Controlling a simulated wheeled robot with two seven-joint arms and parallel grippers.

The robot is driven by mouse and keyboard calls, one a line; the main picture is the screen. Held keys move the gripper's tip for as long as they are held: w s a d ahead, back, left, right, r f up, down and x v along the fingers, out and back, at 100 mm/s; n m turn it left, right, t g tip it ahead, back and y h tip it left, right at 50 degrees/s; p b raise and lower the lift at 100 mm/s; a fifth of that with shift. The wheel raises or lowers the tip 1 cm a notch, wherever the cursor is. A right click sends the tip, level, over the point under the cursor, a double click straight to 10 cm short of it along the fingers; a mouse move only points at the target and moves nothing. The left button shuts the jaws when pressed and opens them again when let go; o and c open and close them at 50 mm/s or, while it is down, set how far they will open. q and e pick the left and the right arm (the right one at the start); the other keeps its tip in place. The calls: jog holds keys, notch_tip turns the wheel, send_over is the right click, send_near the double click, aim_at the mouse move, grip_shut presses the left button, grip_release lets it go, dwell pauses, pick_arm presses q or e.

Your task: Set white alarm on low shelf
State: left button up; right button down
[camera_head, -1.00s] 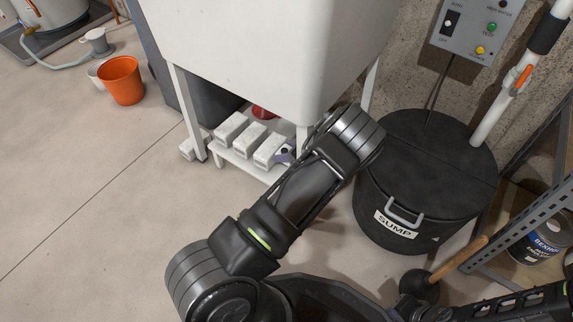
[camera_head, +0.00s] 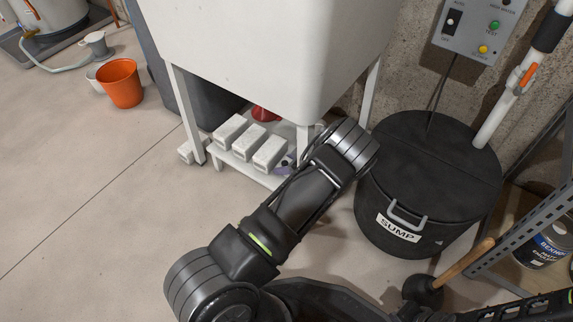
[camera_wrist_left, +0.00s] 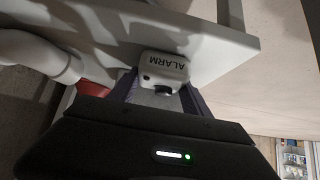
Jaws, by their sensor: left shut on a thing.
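The white alarm (camera_wrist_left: 165,72), a small box with "ALARM" lettering and a dark round part, is between the purple fingers of my left gripper (camera_wrist_left: 160,92), which is shut on it. In the left wrist view the alarm overlaps the edge of a white slab (camera_wrist_left: 215,38); I cannot tell whether they touch. In the head view the low white shelf (camera_head: 248,172) is under the white tub. My left gripper shows there only as a purple bit (camera_head: 286,161) beside the shelf's right end, and the alarm is hidden. My right gripper is not in view.
Several white blocks (camera_head: 268,153) line the shelf's front, with a red thing (camera_head: 264,113) behind. White tub legs (camera_head: 186,112) flank the shelf. A black sump bin (camera_head: 430,165) stands close on the right; a plunger (camera_head: 466,258) is near it.

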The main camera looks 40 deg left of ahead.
pick_arm(q)
jog(key=shift+f, duration=0.2)
jog(key=o, duration=1.7)
jog(key=shift+r, duration=0.1)
jog(key=shift+c, duration=0.2)
jog(key=shift+r, duration=0.15)
jog(key=shift+d+r, duration=0.15)
jog(key=shift+r, duration=0.05)
jog(key=p+v, duration=0.4)
jog(key=v, duration=0.7)
jog(key=shift+d+r, duration=0.15)
